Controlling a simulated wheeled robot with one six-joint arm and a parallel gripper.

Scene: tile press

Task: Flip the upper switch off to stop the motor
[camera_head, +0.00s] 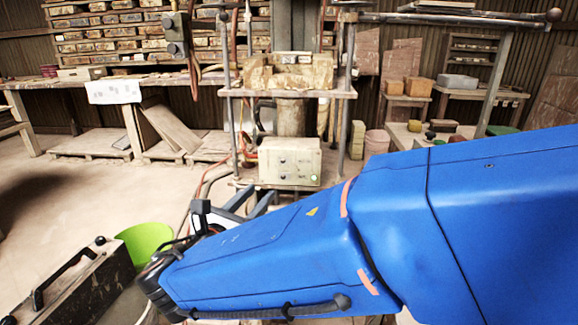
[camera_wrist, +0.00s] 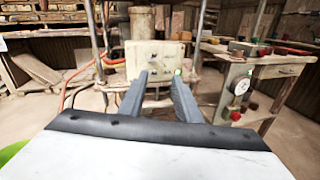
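A cream control box (camera_head: 290,162) stands low at the foot of the press in the head view. Its front carries a few small dark fittings and a lit green lamp (camera_head: 313,178) at lower right. I cannot tell which fitting is the upper switch or how it is set. The box also shows in the wrist view (camera_wrist: 153,52), straight ahead beyond my fingers, with the lamp (camera_wrist: 178,72) near the right fingertip. My gripper (camera_wrist: 160,76) is open and empty, pointing at the box and apparently short of it. In the head view, my gripper (camera_head: 262,194) is partly hidden behind my blue arm.
The press table (camera_head: 305,93) stands above the box between upright posts. Orange and grey cables (camera_head: 212,178) run left of it. A green bucket (camera_head: 145,241) is at lower left. A bench with a round gauge (camera_wrist: 242,87) stands at right in the wrist view. Open floor lies left.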

